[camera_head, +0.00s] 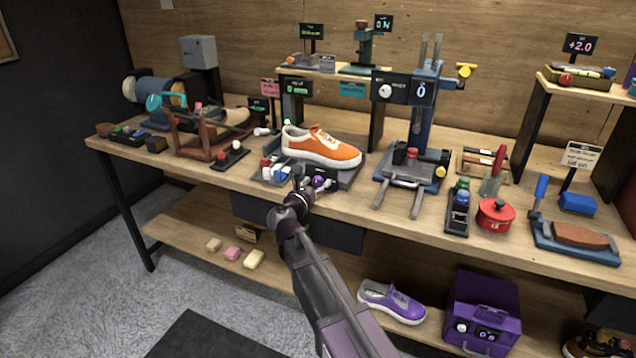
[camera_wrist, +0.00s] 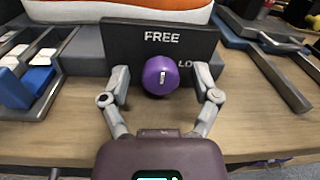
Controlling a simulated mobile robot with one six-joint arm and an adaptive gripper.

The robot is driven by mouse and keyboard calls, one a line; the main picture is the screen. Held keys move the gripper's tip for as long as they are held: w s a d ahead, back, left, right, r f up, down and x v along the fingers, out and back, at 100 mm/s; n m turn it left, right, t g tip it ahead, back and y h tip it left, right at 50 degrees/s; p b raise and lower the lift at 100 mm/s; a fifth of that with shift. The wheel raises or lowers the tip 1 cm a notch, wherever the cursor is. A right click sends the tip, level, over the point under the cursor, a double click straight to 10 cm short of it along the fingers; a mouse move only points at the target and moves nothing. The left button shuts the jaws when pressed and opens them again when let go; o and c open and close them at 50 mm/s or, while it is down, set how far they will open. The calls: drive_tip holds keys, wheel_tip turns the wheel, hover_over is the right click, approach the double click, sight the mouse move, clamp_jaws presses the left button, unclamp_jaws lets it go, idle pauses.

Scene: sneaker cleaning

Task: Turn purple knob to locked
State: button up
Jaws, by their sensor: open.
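The purple knob (camera_wrist: 160,76) sits on the front of a dark panel (camera_wrist: 121,40) in the wrist view. Its white mark is upright, under the word FREE; a partly hidden label starting "LO" is at its right. In the head view the knob (camera_head: 318,181) is at the front of the stand holding an orange sneaker (camera_head: 322,148). My gripper (camera_wrist: 161,82) is open, with one finger on each side of the knob; small gaps seem to show, but contact is hard to judge. In the head view my gripper (camera_head: 300,182) is just left of the knob.
Blue and white switches (camera_wrist: 36,78) lie left of the knob panel. A blue press stand (camera_head: 424,120) with a grey plate stands to the right. A red pot (camera_head: 495,215) is farther right. The bench's front strip (camera_head: 345,200) below the panel is bare.

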drive_tip(key=shift+w, duration=0.15)
clamp_jaws()
drive_tip(key=shift+m, duration=0.4)
drive_tip(key=m, duration=0.3)
drive_tip(key=shift+d, duration=0.1)
drive_tip(key=m, duration=0.4)
drive_tip(key=shift+m+p, duration=0.35)
drive_tip(key=shift+m, duration=0.05)
drive_tip(key=m, duration=0.4)
drive_tip(key=shift+y, duration=0.4)
drive_tip(key=m, duration=0.4)
drive_tip(key=shift+m, duration=0.4)
